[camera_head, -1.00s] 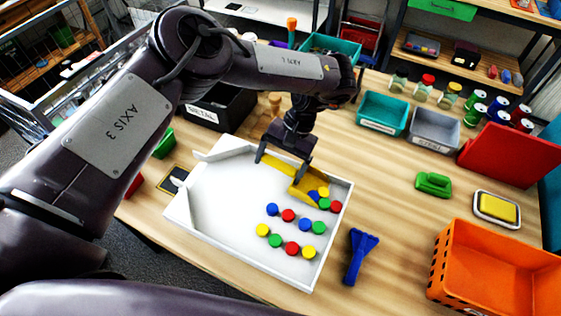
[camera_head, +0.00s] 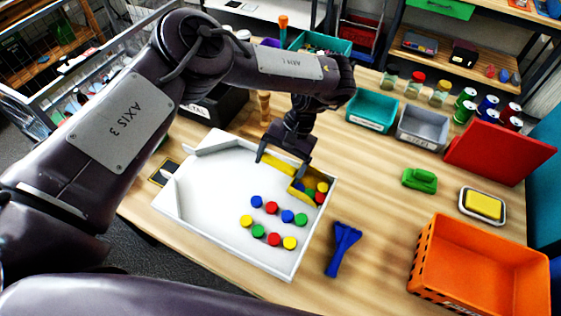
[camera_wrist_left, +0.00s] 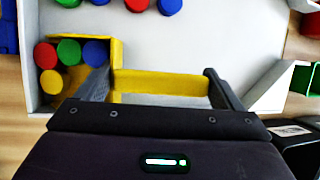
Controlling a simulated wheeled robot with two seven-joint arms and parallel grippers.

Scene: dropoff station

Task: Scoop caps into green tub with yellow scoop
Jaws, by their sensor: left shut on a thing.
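My left gripper (camera_head: 279,168) is shut on the handle of the yellow scoop (camera_head: 277,161), low over the white tray (camera_head: 205,205). The scoop is at the tray's far right wall. Several caps lie in or at its pan; the left wrist view shows a red cap (camera_wrist_left: 46,55), a green cap (camera_wrist_left: 68,52), a blue cap (camera_wrist_left: 95,52) and a yellow cap (camera_wrist_left: 51,82) there. Several loose caps, such as a yellow one (camera_head: 246,221), lie in the tray nearer me. A green container, possibly the tub (camera_wrist_left: 304,79), shows partly at the wrist view's right edge. My right gripper is not in view.
A blue scoop-like tool (camera_head: 342,247) lies right of the tray. An orange crate (camera_head: 480,268), a yellow sponge on a dish (camera_head: 483,205) and a green object (camera_head: 420,180) are farther right. Teal (camera_head: 372,112) and grey (camera_head: 422,129) bins stand behind.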

